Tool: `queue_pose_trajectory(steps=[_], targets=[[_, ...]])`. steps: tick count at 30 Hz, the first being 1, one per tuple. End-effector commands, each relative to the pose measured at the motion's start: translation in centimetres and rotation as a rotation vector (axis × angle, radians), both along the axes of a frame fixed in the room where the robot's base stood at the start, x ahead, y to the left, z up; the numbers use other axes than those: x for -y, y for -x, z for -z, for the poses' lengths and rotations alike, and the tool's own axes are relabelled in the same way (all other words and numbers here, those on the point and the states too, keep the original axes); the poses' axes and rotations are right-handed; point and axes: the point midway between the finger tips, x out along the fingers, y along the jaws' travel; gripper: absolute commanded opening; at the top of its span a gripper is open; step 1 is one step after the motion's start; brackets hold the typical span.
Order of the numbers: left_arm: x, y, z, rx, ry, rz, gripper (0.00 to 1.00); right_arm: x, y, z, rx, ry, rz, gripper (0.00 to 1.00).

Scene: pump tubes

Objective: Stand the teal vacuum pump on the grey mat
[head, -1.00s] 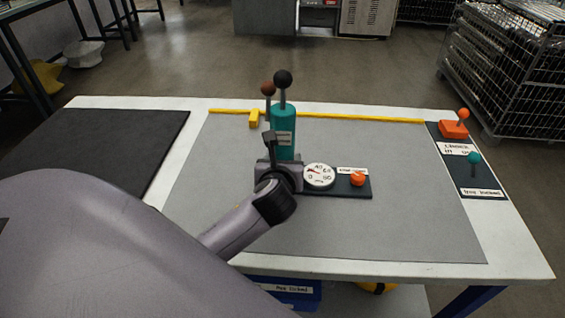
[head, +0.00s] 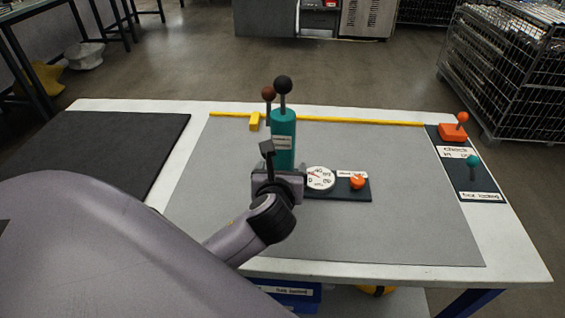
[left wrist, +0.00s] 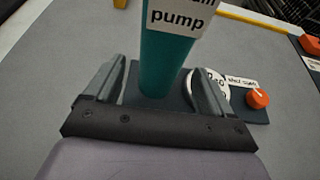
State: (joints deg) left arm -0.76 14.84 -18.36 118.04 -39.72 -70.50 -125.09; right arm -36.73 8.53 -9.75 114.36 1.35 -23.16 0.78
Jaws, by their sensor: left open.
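The teal vacuum pump (head: 283,135) stands upright on the grey mat (head: 390,225), with a dark ball on top. Its dark base carries a white dial gauge (head: 319,178) and an orange knob (head: 357,182). My left gripper (head: 277,178) is in front of the pump's lower body and hides part of it. In the left wrist view the teal cylinder (left wrist: 165,65) is just beyond and between the spread fingers (left wrist: 153,85), with its label facing me. The fingers are open and do not visibly press on it. My right gripper is not in view.
A yellow strip (head: 350,119) with a small yellow block (head: 254,121) runs along the mat's far edge. A dark mat (head: 110,150) lies left. A dark panel at right bears an orange lever (head: 455,130) and a teal knob (head: 473,161). The mat's right and front are clear.

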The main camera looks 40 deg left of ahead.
Motion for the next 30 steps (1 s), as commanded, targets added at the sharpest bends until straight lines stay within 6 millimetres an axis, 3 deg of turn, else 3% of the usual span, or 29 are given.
queue_pose_trajectory(steps=[6,12,30], targets=[[2.4,3.7,-1.9,-0.001,0.004,0.003,0.83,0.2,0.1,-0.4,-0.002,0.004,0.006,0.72],[3.6,5.8,-2.8,-0.001,0.003,0.0,0.83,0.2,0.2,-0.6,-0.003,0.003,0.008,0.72],[3.9,6.2,-3.0,0.0,0.002,0.0,0.83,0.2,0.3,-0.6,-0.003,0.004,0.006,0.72]])
